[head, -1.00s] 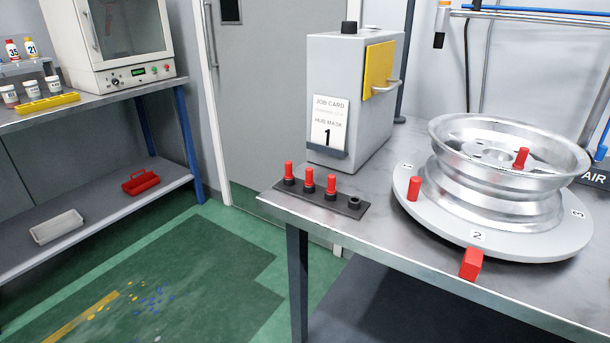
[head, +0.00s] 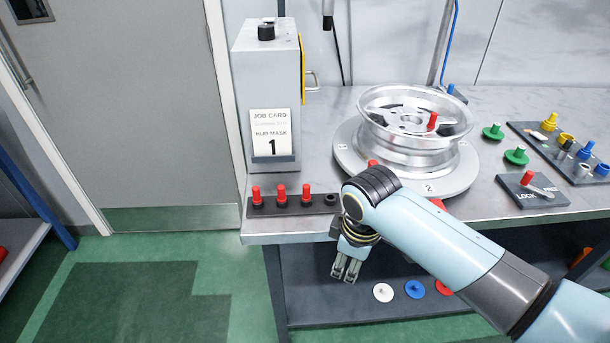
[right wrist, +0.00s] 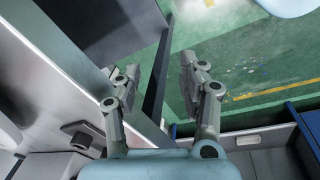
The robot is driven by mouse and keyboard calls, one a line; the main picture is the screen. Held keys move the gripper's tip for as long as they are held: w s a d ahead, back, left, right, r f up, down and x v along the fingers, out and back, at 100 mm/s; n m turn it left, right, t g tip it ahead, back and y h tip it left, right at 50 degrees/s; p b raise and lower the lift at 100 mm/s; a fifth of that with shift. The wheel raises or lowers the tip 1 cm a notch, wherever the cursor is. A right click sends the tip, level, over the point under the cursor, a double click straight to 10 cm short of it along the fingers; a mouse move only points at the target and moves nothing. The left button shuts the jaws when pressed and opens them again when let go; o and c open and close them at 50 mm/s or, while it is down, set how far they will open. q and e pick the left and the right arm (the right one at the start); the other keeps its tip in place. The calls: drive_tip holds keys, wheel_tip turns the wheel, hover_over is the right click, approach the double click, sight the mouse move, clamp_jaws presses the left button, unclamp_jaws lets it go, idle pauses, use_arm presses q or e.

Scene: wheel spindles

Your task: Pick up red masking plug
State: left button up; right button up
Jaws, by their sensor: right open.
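Several red masking plugs are in view. Three stand upright in a row in a dark rack (head: 228,212) on the near left of the bench: the left plug (head: 256,195), the middle plug (head: 281,195) and the right plug (head: 306,194). The rack's rightmost holder (head: 331,199) has no red plug. Another red plug (head: 432,120) stands in the wheel (head: 415,155). My right gripper (head: 345,272) is open and empty, pointing down in front of the bench edge, right of the rack and below it in the picture. Its spread fingers show in the right wrist view (right wrist: 160,88). My left gripper is out of view.
A grey cabinet with a job card (head: 270,133) stands behind the rack. The wheel rests on a round turntable (head: 345,165). A lock block (head: 515,195), green knobs (head: 515,155) and a tray of coloured plugs (head: 545,150) are at right. A lower shelf (head: 310,305) holds coloured discs.

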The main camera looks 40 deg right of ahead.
drive_tip(key=w+r+n, duration=0.1)
drive_tip(key=w+r, duration=0.2)
drive_tip(key=r, duration=0.1)
drive_tip(key=w+r+n+p, duration=0.1)
drive_tip(key=w+r+n, duration=0.1)
drive_tip(key=w+r, duration=0.1)
drive_tip(key=w+r+n+p, duration=0.1)
drive_tip(key=w+r+n, duration=0.1)
drive_tip(key=r, duration=0.3)
drive_tip(key=shift+w+d+r+g, duration=0.1)
drive_tip(key=shift+w+d+g, duration=0.2)
drive_tip(key=shift+w, duration=0.15)
drive_tip(key=w+r+n+g+p, duration=0.1)
drive_tip(key=w+r+n, duration=0.3)
drive_tip(key=w+r, duration=0.15)
hover_over(306, 186)
drive_tip(key=shift+y, duration=0.4)
drive_tip(key=f, duration=0.4)
drive_tip(key=shift+s+d+f, duration=0.1)
drive_tip(key=shift+s+d, duration=0.25)
drive_tip(key=shift+d, duration=0.05)
drive_tip(key=f, duration=0.5)
drive_tip(key=shift+w+a+f+p, duration=0.3)
drive_tip(key=shift+w+a+p, duration=0.05)
drive_tip(key=shift+w+a, duration=0.05)
drive_tip(key=shift+c, duration=0.4)
drive_tip(key=c, duration=0.8)
